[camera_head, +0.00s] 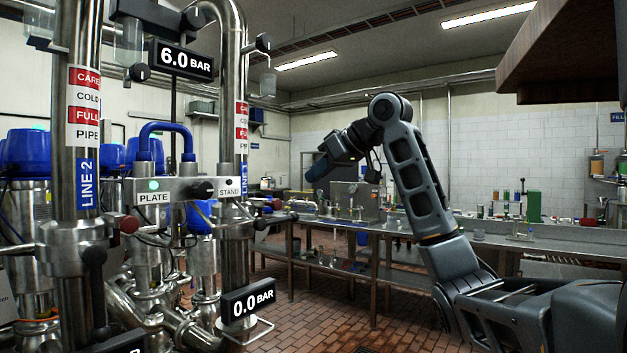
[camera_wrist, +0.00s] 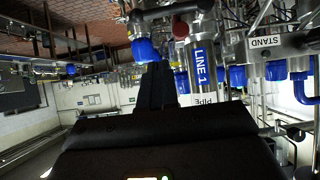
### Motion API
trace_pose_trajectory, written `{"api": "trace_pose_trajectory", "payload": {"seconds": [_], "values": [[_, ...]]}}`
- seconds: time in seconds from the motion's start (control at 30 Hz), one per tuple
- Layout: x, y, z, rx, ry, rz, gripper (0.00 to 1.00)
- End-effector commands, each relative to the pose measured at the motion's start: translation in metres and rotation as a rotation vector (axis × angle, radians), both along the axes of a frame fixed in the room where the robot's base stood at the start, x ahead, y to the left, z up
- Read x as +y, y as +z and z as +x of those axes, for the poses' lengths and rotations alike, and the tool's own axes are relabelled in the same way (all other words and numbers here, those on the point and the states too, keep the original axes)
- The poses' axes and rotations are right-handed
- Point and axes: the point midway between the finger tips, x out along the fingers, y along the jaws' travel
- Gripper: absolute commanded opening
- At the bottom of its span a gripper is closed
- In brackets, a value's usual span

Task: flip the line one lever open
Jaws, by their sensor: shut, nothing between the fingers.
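The line one pipe is a steel riser with a blue LINE 1 label (camera_head: 243,178); the label also shows sideways in the wrist view (camera_wrist: 203,66). A dark lever (camera_head: 272,219) sticks out to the right from the valve on this pipe, below a dark red knob (camera_head: 276,203). The knob shows in the wrist view (camera_wrist: 180,27) too.
The LINE 2 pipe (camera_head: 86,185) stands at left with its own dark lever (camera_head: 94,280). Displays read 6.0 BAR (camera_head: 185,60) and 0.0 BAR (camera_head: 248,301). A grey PLATE/STAND bar (camera_head: 182,190) joins the pipes. A steel bench (camera_head: 420,236) with lab ware runs behind my arm.

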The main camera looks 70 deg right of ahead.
Motion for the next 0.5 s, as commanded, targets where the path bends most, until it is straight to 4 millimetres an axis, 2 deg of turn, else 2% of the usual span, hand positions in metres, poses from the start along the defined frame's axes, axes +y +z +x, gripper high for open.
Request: {"api": "trace_pose_trajectory", "payload": {"seconds": [0.4,0.5], "values": [[-0.015,-0.045,0.065,0.002,0.0,0.0,0.0],[-0.016,-0.062,0.066,0.002,0.001,0.001,0.0]]}}
